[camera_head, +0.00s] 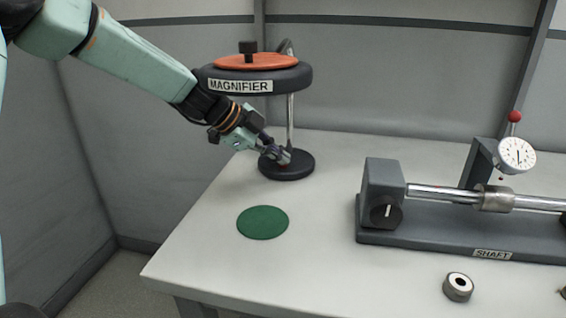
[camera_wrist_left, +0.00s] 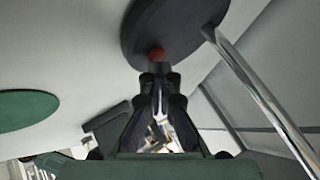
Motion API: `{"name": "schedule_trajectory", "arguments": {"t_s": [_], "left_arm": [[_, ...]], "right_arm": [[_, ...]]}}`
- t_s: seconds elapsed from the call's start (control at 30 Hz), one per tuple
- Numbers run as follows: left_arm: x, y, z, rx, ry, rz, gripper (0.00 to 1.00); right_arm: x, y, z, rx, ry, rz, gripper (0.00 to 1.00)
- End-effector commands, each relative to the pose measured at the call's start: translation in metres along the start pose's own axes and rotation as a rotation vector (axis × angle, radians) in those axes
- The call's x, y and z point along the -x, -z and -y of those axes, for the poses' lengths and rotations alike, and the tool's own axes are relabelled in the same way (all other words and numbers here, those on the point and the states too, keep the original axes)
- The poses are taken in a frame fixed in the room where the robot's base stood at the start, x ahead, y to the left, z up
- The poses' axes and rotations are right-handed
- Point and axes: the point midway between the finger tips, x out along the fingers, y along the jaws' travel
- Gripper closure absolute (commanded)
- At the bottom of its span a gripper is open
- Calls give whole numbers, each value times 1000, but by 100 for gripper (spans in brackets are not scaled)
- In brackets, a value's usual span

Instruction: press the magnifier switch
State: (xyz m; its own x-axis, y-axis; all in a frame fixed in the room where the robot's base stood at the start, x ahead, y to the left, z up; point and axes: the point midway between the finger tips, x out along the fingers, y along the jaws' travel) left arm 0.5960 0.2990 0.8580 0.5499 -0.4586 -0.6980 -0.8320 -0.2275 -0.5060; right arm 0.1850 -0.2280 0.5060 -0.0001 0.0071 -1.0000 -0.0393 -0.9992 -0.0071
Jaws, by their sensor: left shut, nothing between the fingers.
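The magnifier (camera_head: 292,78) stands at the back left of the table, with a dark round head, an orange lid and a label. A chrome post joins it to a dark round base (camera_head: 298,172). In the left wrist view a red button (camera_wrist_left: 157,53) sits on the base (camera_wrist_left: 180,22). My left gripper (camera_head: 284,158) is shut and empty, low over the base under the head. In the wrist view its fingertips (camera_wrist_left: 157,68) are right at the button; I cannot tell whether they touch it. My right gripper is not in view.
A green disc (camera_head: 262,222) lies on the table (camera_head: 320,270) in front of the base. A grey shaft fixture (camera_head: 384,180) with a dial gauge (camera_head: 516,155) fills the right side. A metal ring (camera_head: 458,287) lies near the front. Wall panels stand behind.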

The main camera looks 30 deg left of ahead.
Motion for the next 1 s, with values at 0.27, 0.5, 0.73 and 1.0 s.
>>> {"name": "schedule_trajectory", "arguments": {"t_s": [0.27,0.5,0.73,1.0], "left_arm": [[2,1,1,0,1,0,100],[16,12,12,-2,2,0,100],[30,22,22,-2,2,0,100],[42,31,31,0,2,0,100]], "right_arm": [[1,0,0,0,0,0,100],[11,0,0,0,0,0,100],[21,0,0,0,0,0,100],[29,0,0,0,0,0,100]]}}
